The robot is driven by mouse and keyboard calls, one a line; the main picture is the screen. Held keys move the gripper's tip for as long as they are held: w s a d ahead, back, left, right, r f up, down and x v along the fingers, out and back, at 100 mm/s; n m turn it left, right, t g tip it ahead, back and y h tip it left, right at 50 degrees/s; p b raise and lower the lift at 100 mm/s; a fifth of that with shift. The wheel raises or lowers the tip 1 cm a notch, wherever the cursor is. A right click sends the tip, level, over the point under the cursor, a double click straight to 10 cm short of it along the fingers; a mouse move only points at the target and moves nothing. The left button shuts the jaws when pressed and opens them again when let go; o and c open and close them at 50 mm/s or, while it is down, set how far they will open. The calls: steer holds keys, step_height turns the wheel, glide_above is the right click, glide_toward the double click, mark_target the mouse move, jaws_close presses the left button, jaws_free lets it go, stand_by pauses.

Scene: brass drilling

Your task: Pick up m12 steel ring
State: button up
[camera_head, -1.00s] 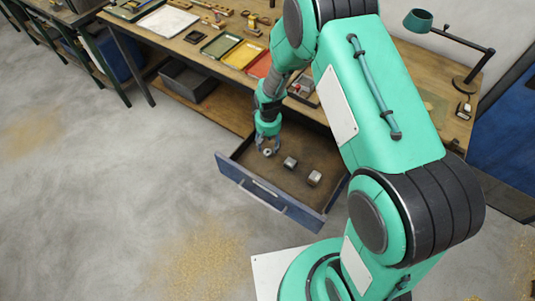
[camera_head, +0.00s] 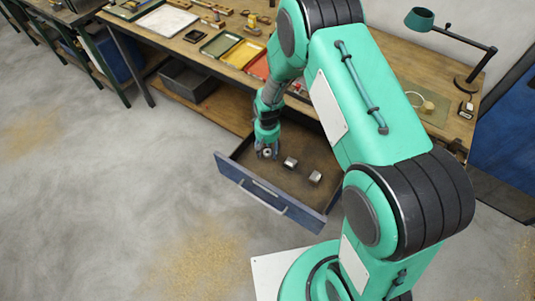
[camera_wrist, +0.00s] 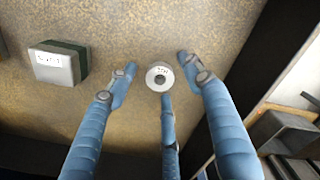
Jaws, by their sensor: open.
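The steel ring (camera_wrist: 151,82) is a small pale metal ring with a dark hole and a small marking on its face. It lies on the brown drawer floor, near the centre of the wrist view. In the head view the ring (camera_head: 267,153) is small and partly covered by my fingers. My gripper (camera_wrist: 160,72) has three blue-grey fingers, open and spread around the ring, with one on each side and one below it in the picture. I cannot tell whether any finger touches it. In the head view my gripper (camera_head: 266,149) points down into the open drawer.
The drawer (camera_head: 262,193) is pulled out under the workbench (camera_head: 188,50). Two small metal blocks (camera_head: 290,162) (camera_head: 315,177) lie right of the ring. The wrist view shows a green-and-silver labelled block (camera_wrist: 58,65) at left. A dark drawer wall (camera_wrist: 255,55) stands close at right.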

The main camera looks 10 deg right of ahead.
mark_target(268, 153)
steer(key=shift+c, duration=0.2)
stand_by(0.3)
jaws_close()
steer(key=shift+r, duration=0.1)
steer(key=shift+r+p, duration=0.35)
steer(key=shift+r, duration=0.5)
steer(key=shift+s+r+p, duration=0.15)
steer(key=shift+r+p, duration=0.05)
steer(key=shift+r, duration=0.35)
steer(key=shift+s+r+p, duration=0.15)
steer(key=shift+r+p, duration=0.05)
steer(key=shift+r, duration=0.3)
steer(key=s, duration=0.5)
steer(key=s+d+p, duration=0.1)
steer(key=s, duration=0.4)
steer(key=s+d+r+p, duration=0.1)
steer(key=s, duration=0.4)
steer(key=shift+s, duration=0.2)
